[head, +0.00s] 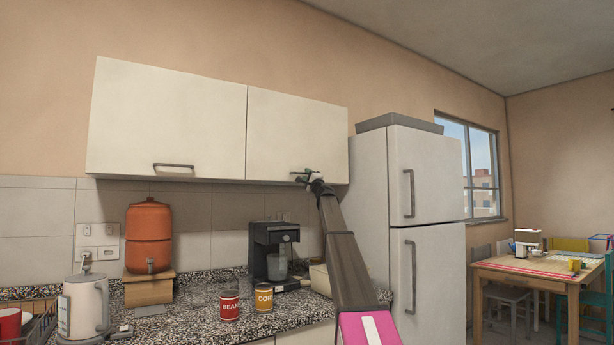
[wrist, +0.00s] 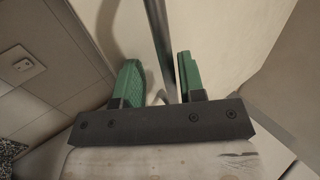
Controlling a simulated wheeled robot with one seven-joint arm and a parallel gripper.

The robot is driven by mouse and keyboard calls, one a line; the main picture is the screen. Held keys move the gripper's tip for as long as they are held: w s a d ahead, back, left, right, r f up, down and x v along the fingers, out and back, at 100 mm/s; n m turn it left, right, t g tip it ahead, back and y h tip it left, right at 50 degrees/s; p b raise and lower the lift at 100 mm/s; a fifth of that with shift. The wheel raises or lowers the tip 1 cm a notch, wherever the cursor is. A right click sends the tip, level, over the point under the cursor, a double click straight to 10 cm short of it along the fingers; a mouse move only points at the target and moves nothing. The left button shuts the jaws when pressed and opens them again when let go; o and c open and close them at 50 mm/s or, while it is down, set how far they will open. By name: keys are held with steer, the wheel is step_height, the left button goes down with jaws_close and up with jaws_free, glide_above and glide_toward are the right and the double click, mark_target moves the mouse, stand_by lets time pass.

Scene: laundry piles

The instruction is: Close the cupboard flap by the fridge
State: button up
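The cream cupboard flap by the fridge (head: 292,125) is the right one of two wall flaps. In the head view it looks flush with the left flap, so it appears shut or nearly so. My gripper (head: 302,176) is at its lower edge and hides most of its handle. In the wrist view my gripper (wrist: 158,80) has its two green fingers apart. A grey handle bar (wrist: 157,30) runs between them, with gaps visible, so it is not clamped. Whether a finger touches the bar or the flap face I cannot tell.
The left flap (head: 165,120) has its own handle (head: 174,167). The white fridge (head: 432,175) stands close on the right. Below, the speckled counter (head: 185,320) holds a coffee machine (head: 270,250), an orange dispenser (head: 148,235), a kettle (head: 86,305) and two cans (head: 229,306).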

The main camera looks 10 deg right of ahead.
steer(key=v, duration=1)
steer(key=shift+r, duration=0.25)
steer(key=shift+s+d, duration=0.1)
steer(key=shift+s, duration=0.05)
